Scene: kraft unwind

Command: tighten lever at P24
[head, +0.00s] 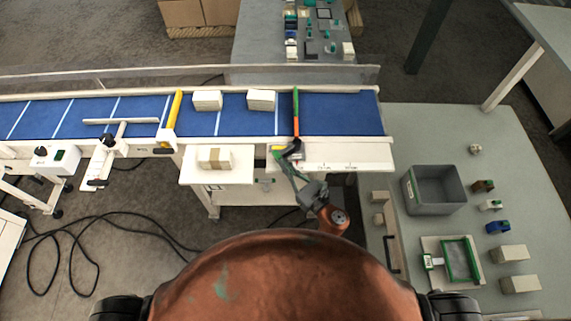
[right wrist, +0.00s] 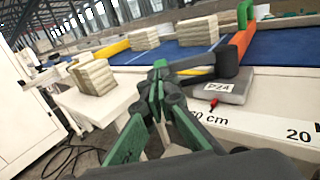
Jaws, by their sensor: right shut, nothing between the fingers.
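The guide bar, green and orange (head: 296,108), crosses the blue belt and also shows in the right wrist view (right wrist: 241,42). At its near end a grey clamp block carries the label P24 (right wrist: 218,87). A dark lever with a round hub (right wrist: 228,60) sits above that block, and a small red tip shows beside it. My right gripper (head: 288,158) is at the near edge of the conveyor, beside the clamp. In the right wrist view its green-lined fingers (right wrist: 160,72) come together, shut and empty, left of the hub. I cannot tell whether they touch the lever. My left gripper is not in view.
Cartons (head: 207,100) lie on the belt near a yellow guide bar (head: 173,110). A bundle (head: 215,157) sits on a white side shelf. A table at right holds a grey bin (head: 438,188) and a green-framed tray (head: 459,260). Cables lie on the floor at left.

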